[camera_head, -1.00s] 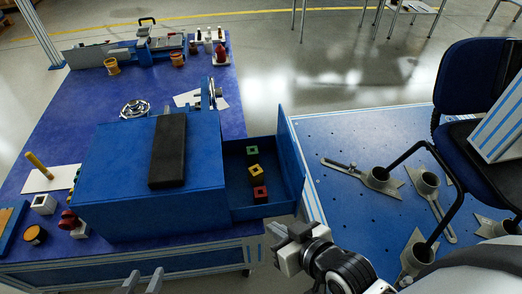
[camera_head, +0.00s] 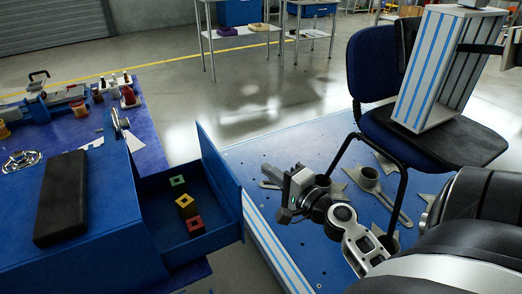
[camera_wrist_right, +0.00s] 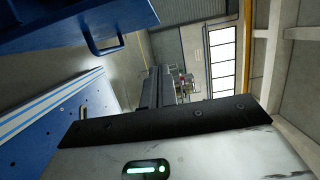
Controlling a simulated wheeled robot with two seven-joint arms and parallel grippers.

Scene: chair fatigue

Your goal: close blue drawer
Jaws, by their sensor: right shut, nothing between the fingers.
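The blue drawer (camera_head: 160,192) sticks out, open, from the right side of the blue cabinet (camera_head: 112,215). A green block (camera_head: 177,180), a yellow block (camera_head: 186,205) and a red block (camera_head: 195,226) lie inside it. Its front panel (camera_head: 220,178) faces right. In the right wrist view, the drawer front (camera_wrist_right: 75,18) is at the upper left, with its blue handle (camera_wrist_right: 103,46). My right gripper (camera_head: 290,194) is shut and empty, to the right of the drawer front and apart from it. Its fingers also show in the right wrist view (camera_wrist_right: 157,90). My left gripper is out of view.
A black slab (camera_head: 62,198) lies on the cabinet. A blue perforated platform (camera_head: 300,250) with metal fixtures lies right of the drawer. A blue chair (camera_head: 372,65) holding a striped panel (camera_head: 432,70) stands at the right. Open floor (camera_head: 230,95) lies behind.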

